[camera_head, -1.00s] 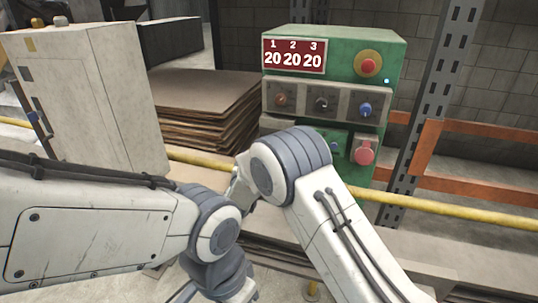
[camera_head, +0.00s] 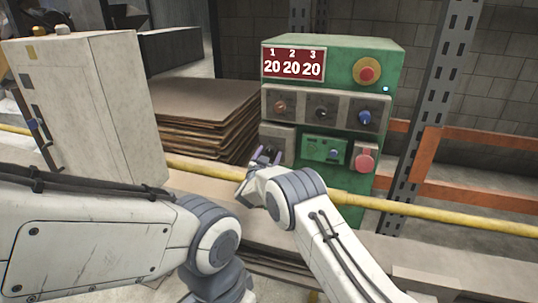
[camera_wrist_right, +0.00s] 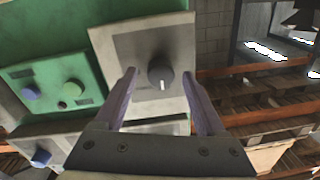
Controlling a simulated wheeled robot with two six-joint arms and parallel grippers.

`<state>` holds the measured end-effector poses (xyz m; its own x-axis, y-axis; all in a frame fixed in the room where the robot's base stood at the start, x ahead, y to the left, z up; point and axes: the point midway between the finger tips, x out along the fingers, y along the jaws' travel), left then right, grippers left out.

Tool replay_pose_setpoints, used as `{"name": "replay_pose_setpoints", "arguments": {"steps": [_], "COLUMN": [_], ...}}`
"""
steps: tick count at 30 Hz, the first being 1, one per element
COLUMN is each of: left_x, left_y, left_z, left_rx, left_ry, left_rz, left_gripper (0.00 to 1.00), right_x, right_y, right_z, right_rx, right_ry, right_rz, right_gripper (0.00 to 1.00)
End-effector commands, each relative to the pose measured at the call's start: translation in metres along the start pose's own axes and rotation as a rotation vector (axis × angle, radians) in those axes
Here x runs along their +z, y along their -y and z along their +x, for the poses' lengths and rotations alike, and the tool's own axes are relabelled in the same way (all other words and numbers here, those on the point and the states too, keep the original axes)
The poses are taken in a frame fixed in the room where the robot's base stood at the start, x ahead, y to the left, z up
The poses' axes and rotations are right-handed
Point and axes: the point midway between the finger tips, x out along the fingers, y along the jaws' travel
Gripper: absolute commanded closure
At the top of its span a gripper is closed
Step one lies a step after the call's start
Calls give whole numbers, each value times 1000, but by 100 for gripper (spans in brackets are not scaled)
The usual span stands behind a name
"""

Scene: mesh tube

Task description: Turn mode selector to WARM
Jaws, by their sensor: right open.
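A dark round knob (camera_wrist_right: 160,72) with a white pointer line sits on a grey plate (camera_wrist_right: 115,42) in the right wrist view. Its pointer faces the bottom of that view; I cannot read any labels. My right gripper (camera_wrist_right: 160,85) is open, its fingers on either side of the knob with gaps showing. In the head view my right gripper (camera_head: 267,155) is at the lower left panel (camera_head: 270,133) of the green control box (camera_head: 345,52), mostly covering that panel's knob. The left gripper is out of view; only my left arm shows.
Above that panel is a row with an orange-brown knob (camera_head: 281,106), a black knob (camera_head: 321,114) and a blue knob (camera_head: 365,117). A red button (camera_head: 364,158) protrudes at right. A pale cabinet (camera_head: 95,100) stands left.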

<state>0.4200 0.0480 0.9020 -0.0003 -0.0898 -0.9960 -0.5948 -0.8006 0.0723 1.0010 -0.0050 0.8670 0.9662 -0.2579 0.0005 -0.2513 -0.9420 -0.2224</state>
Motion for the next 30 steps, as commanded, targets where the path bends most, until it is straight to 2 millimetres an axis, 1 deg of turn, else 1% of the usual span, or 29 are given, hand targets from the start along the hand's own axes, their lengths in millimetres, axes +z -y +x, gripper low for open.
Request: {"name": "replay_pose_setpoints", "arguments": {"steps": [8,9,11,12,14,15,23,30], "left_x": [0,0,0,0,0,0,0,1], "left_y": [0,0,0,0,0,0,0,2], "left_z": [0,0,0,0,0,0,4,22], "left_rx": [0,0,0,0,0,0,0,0], "left_ry": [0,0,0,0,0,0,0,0], "left_rz": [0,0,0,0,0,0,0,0], "left_gripper": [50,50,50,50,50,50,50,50], "right_x": [0,0,0,0,0,0,1,5], "right_y": [0,0,0,0,0,0,0,-1], "right_z": [2,2,2,2,2,2,1,1], "right_rx": [0,0,-1,-1,-1,-1,-1,-2], "right_ry": [1,1,1,1,1,1,-1,-7], "right_rz": [-1,0,0,0,0,0,21,133], "right_gripper": [27,31,54,69,92,100,100,100]}}
